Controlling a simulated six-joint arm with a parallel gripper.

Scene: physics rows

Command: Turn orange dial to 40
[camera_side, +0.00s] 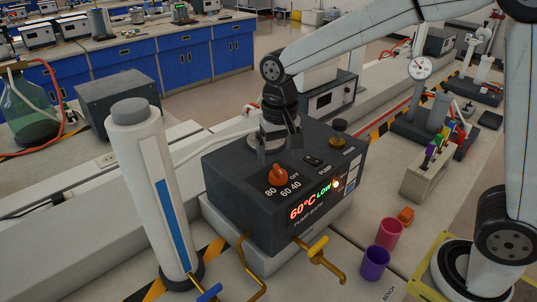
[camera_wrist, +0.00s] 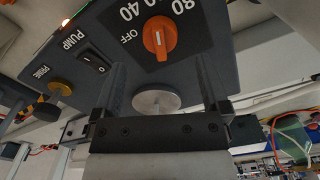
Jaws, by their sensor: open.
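The orange dial (camera_side: 278,174) sits on top of the dark pump-bath box (camera_side: 235,195), with white marks OFF, 40, 60 and 80 around it. The lit display (camera_side: 315,203) on the front reads 60°C LOW. In the wrist view the dial (camera_wrist: 160,38) is fully visible with a white pointer line, which seems to lie toward the 60 side. My gripper (camera_side: 280,145) is over the box behind the dial. In the wrist view my gripper (camera_wrist: 163,75) is open and empty, its fingers short of the dial and apart from it. A round metal disc (camera_wrist: 155,102) shows between the fingers.
A pump switch (camera_side: 312,160) and a brass prime knob (camera_side: 338,127) share the box top. A tall white cylinder (camera_side: 145,185) stands at left. A pink cup (camera_side: 389,234) and a purple cup (camera_side: 374,262) stand at right.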

